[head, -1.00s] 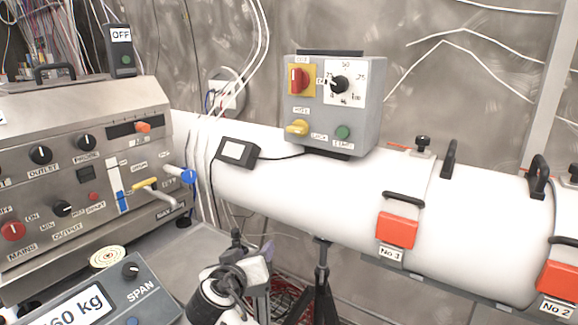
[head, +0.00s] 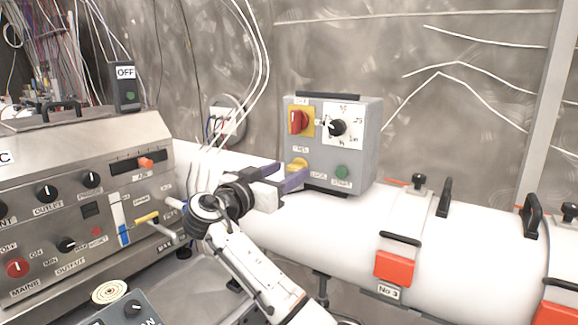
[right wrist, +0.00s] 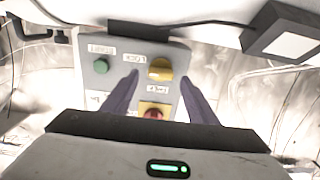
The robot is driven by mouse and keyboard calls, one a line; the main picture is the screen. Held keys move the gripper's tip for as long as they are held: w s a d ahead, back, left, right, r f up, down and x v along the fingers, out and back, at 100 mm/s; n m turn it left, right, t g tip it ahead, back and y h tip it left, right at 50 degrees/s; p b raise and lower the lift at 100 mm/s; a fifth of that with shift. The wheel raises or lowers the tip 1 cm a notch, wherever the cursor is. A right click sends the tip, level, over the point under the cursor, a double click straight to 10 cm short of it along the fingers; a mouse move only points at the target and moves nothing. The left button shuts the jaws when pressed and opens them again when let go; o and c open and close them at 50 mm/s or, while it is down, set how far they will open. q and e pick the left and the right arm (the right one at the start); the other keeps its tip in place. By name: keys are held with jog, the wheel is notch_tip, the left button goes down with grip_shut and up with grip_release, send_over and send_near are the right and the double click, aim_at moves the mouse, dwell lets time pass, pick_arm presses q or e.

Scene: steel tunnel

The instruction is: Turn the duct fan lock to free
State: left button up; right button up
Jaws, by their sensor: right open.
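The duct fan lock is a yellow knob (head: 298,164) low on the left of a grey control box (head: 362,150) on the white duct. A FREE label is above it and a LOCK label to its right; its exact pointing is unclear. My right gripper (head: 286,176) is open, its purple fingers reaching toward the knob. In the right wrist view the box appears upside down, with the yellow knob (right wrist: 160,68) beyond and between the fingertips (right wrist: 159,80), nearer the right one. Contact cannot be told. My left gripper is not in view.
A red knob (head: 298,121), a black dial (head: 337,128) and a green START button (head: 342,171) share the box. A steel panel (head: 60,215) with knobs and levers stands left. The duct (head: 340,230) carries red latches and black handles.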

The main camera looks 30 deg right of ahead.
jog(key=shift+x, duration=0.85)
jog(key=c, duration=1.1)
jog(key=shift+o, duration=0.2)
